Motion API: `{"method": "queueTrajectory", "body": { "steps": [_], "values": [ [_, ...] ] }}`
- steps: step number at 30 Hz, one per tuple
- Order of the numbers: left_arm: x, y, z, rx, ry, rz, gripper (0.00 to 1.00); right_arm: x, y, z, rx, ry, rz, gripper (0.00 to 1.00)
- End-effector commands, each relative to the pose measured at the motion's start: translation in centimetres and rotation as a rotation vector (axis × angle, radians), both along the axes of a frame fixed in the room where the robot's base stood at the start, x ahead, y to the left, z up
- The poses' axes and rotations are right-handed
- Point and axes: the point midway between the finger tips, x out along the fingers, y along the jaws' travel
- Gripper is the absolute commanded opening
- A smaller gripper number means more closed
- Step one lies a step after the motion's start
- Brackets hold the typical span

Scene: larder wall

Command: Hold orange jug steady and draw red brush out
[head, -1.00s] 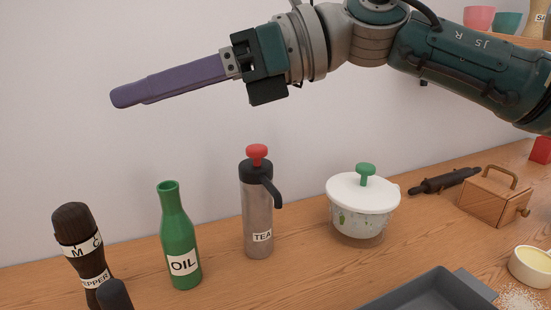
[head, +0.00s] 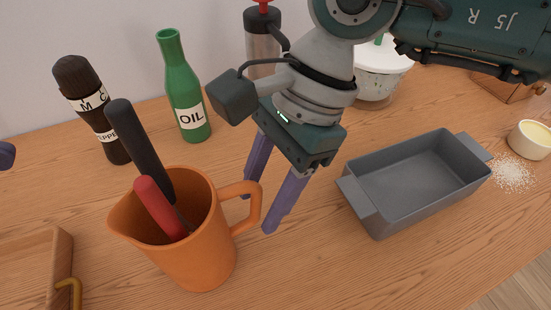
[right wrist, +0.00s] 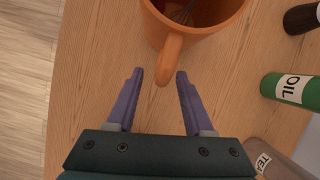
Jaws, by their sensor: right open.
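The orange jug (head: 200,262) stands upright on the counter, its handle (head: 250,190) towards the right. A red handle (head: 160,208), which I take for the red brush, leans in the jug; its lower end is hidden. My right gripper (head: 259,212) is open beside the jug handle, pointing down. In the right wrist view the handle (right wrist: 168,60) of the jug (right wrist: 205,33) reaches between the open fingertips (right wrist: 160,72); I see no grip on it.
A black-handled tool (head: 140,145) also stands in the jug, and whisk wires (right wrist: 185,14) show inside. A pepper mill (head: 95,110) and green oil bottle (head: 185,95) stand behind. A grey tin (head: 375,220) is at right, a wooden box (head: 35,265) at left.

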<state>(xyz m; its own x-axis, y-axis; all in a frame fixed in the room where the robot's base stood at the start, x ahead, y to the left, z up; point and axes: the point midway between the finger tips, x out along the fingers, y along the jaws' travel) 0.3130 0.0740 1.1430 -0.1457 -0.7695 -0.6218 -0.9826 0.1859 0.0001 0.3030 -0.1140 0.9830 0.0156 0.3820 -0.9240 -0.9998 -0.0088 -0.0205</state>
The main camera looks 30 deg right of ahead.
Motion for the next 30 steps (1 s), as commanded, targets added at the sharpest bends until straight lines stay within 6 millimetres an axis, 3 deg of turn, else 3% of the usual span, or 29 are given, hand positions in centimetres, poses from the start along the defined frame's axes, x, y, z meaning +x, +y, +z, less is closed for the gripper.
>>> {"method": "queueTrajectory", "body": {
  "steps": [6, 17, 30],
  "values": [
    [0.0, 0.0, 0.0, 0.0, 0.0, 0.0, 0.5, 0.0, 1.1, -2.6, 0.001, 0.003, -0.001, 0.52],
    [0.0, 0.0, 0.0, 0.0, 0.0, 0.0, 0.5, 0.0, 1.4, -3.2, 0.001, 0.0, 0.0, 0.52],
    [0.0, 0.0, 0.0, 0.0, 0.0, 0.0, 0.5, 0.1, 1.4, -3.2, 0.001, 0.0, 0.0, 0.05]
  ]
}}
